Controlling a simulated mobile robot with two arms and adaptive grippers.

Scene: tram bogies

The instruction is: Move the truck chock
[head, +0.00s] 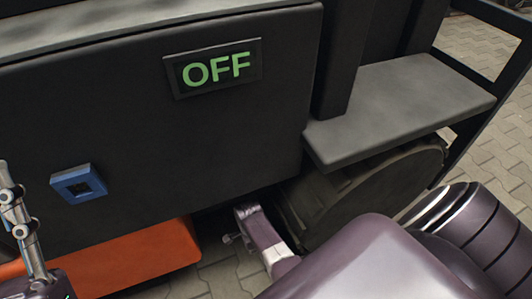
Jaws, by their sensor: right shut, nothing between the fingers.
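I cannot make out a truck chock for sure in the head view. The dark wheel (385,190) sits under a grey ledge, and its lower front is covered by my right arm. My right gripper (230,239) is low beside the wheel, at the dark gap under the vehicle body. It is shut and empty. At the left edge a jointed metal linkage (22,225) shows, which seems to be part of my left gripper. Its fingertips cannot be made out.
The dark vehicle body (240,130) fills the upper left, with an "OFF" sign (216,69) and a blue square fitting (78,184). An orange part (150,258) lies low beneath it. The grey ledge (400,105) juts out above the wheel. Paved ground (510,150) shows at right.

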